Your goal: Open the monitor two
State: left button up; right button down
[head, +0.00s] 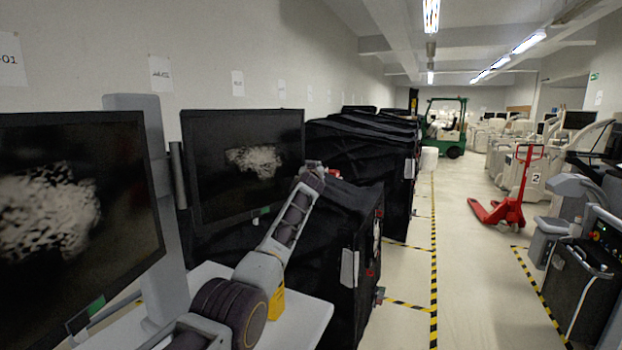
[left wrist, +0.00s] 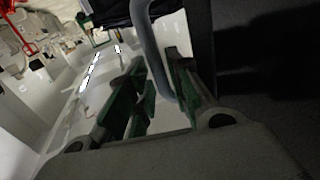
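Two dark monitors with pale grey speckled pictures stand at the left of the head view: a near monitor (head: 75,205) at the left edge and a second monitor (head: 215,165) behind it. My left arm rises from the bottom and ends beside the second monitor's right edge; its gripper fingers are not clear there. In the left wrist view my left gripper (left wrist: 158,88) has its green-padded fingers apart, with a grey curved bar (left wrist: 147,40) between them. I cannot tell whether the fingers touch the bar. My right gripper is not in view.
Black covered carts (head: 350,150) stand in a row along the left wall. A white cart top (head: 310,312) lies below my arm. A red pallet jack (head: 505,205), a green forklift (head: 445,128) and pale machines stand beyond. The striped floor aisle (head: 470,270) is clear.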

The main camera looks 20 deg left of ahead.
pick_arm(q)
jog(key=s+d, duration=0.2)
jog(key=s, duration=0.9)
dwell(1.3)
jog(key=shift+f, duration=0.15)
dwell(0.4)
